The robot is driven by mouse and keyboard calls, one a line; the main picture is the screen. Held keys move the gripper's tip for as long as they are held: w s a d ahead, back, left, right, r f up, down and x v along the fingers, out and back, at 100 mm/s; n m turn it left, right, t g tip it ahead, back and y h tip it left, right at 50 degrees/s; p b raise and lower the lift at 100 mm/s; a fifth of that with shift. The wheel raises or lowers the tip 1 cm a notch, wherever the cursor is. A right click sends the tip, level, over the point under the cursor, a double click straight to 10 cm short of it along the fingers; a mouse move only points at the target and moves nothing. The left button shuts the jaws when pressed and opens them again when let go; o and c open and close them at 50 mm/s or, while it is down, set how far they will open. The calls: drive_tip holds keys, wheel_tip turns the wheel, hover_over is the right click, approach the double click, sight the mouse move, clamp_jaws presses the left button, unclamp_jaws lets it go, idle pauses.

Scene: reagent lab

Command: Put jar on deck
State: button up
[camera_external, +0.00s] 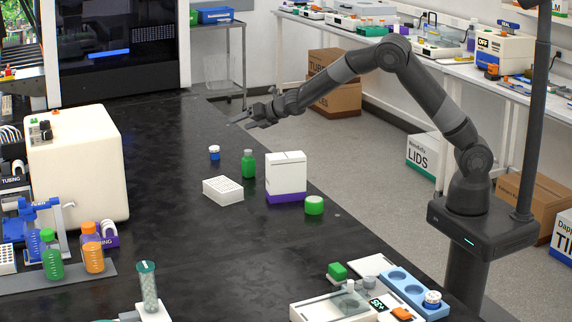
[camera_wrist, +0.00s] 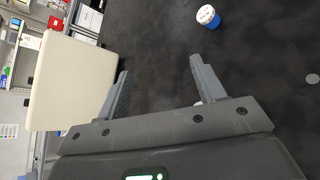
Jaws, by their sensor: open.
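A small blue jar with a white lid (camera_external: 214,153) stands upright on the black bench; what looks like the same jar shows at the top right of the wrist view (camera_wrist: 208,17). My gripper (camera_external: 243,120) is above the bench near its far right edge, apart from the jar; in the wrist view its fingers (camera_wrist: 159,68) are spread and empty. A similar blue and white jar (camera_external: 432,299) sits in a blue holder with round wells (camera_external: 402,283), at the lower right. I cannot tell for certain which surface is the deck.
A green bottle (camera_external: 248,164), a white rack (camera_external: 223,191), a white and purple box (camera_external: 286,176) and a green round item (camera_external: 314,205) stand near the jar. A large cream machine (camera_external: 78,165) is at left. Bare bench lies around the jar.

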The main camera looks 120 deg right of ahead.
sight(218, 151)
drive_tip(key=d+f+n, duration=0.2)
drive_tip(key=d+f, duration=0.1)
drive_tip(key=s+d+f+n, duration=0.1)
drive_tip(key=d+f+n, duration=0.2)
drive_tip(key=d+f, duration=0.1)
drive_tip(key=s+d+f+n, duration=0.1)
drive_tip(key=d+f+n, duration=0.1)
drive_tip(key=d+f, duration=0.1)
drive_tip(key=shift+s+d+f+t, duration=0.2)
drive_tip(key=shift+f+t, duration=0.1)
drive_tip(key=shift+f, duration=0.3)
drive_tip(key=shift+w+d+f+n, duration=0.1)
drive_tip(key=shift+d+f+n, duration=0.1)
drive_tip(key=shift+n, duration=0.1)
drive_tip(key=shift+x, duration=2.6)
drive_tip(key=x, duration=0.3)
drive_tip(key=shift+w+d+f, duration=0.1)
drive_tip(key=shift+d+f, duration=0.05)
drive_tip(key=shift+f, duration=0.1)
drive_tip(key=shift+w+d+f, duration=0.2)
drive_tip(key=shift+w+d, duration=0.3)
drive_tip(key=shift+c, duration=0.5)
drive_tip(key=c, duration=1)
drive_tip(key=shift+c, duration=0.2)
drive_tip(key=shift+r, duration=0.1)
